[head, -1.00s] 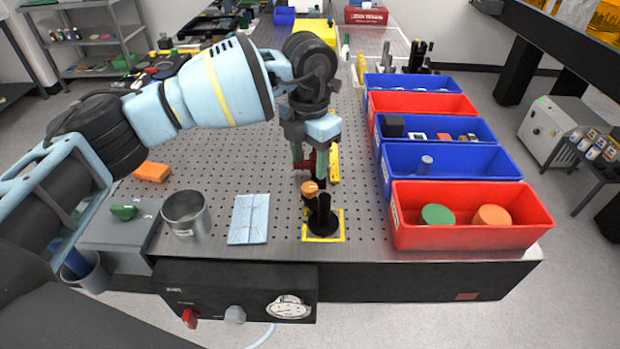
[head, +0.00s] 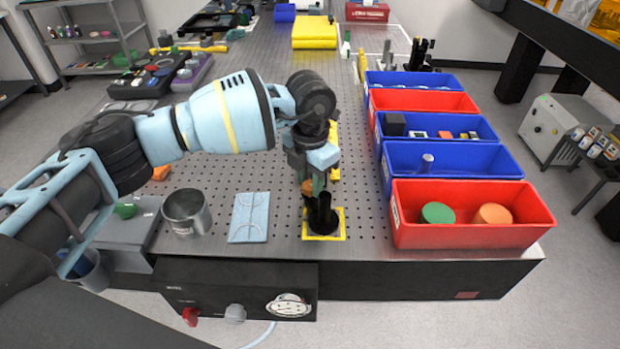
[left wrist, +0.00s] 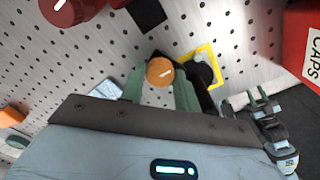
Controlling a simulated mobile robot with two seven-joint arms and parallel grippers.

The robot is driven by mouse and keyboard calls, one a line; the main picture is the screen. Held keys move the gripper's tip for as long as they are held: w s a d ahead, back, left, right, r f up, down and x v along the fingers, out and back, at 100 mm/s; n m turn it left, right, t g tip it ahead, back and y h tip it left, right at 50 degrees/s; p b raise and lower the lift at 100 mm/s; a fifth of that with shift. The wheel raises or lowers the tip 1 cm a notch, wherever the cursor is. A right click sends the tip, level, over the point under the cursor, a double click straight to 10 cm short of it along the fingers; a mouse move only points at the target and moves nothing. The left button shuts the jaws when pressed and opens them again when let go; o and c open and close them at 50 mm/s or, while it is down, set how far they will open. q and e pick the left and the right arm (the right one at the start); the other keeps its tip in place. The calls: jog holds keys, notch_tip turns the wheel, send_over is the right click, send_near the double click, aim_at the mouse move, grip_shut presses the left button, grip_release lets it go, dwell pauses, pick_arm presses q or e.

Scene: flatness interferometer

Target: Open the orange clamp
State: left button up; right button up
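The orange clamp knob (head: 307,187) is on the black post fixture (head: 322,216) in a yellow-outlined square on the perforated table. In the left wrist view the knob (left wrist: 159,72) is round with a pale line on top. My left gripper (head: 312,186) is above the fixture, pointing down. Its green fingers (left wrist: 159,88) are apart, one on each side of the knob, with the knob between them. I cannot tell whether they touch it. My right gripper (left wrist: 252,104) shows small at the lower right of the left wrist view, its fingers apart.
A red knob (left wrist: 66,10) is close by in the left wrist view. Red and blue bins (head: 470,240) line the table's right side. A metal cup (head: 187,212) and a light-blue cloth (head: 249,218) are to the left. A black gauge panel (head: 236,295) is at the front edge.

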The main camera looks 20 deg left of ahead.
pick_arm(q)
jog(key=c, duration=0.5)
jog(key=shift+o, duration=0.2)
jog(key=shift+r+n+p, duration=0.15)
jog(key=shift+n+p, duration=0.3)
jog(key=shift+n, duration=0.05)
jog(key=n+p, duration=0.2)
jog(key=n, duration=0.1)
jog(key=shift+r, duration=0.2)
jog(key=shift+f+n+p, duration=0.1)
jog(key=shift+n+p, duration=0.2)
jog(key=shift+n, duration=0.7)
jog(key=n, duration=0.4)
jog(key=shift+f+n, duration=0.25)
jog(key=shift+n, duration=0.05)
jog(key=n, duration=0.6)
jog(key=shift+n, duration=0.4)
pick_arm(e)
jog(key=w+r+t, duration=0.1)
jog(key=w+r, duration=0.3)
jog(key=r, duration=0.1)
jog(key=shift+w+d, duration=0.15)
jog(key=shift+d, duration=0.2)
jog(key=shift+r, duration=0.1)
pick_arm(q)
jog(key=o, duration=1)
jog(key=shift+c, duration=0.2)
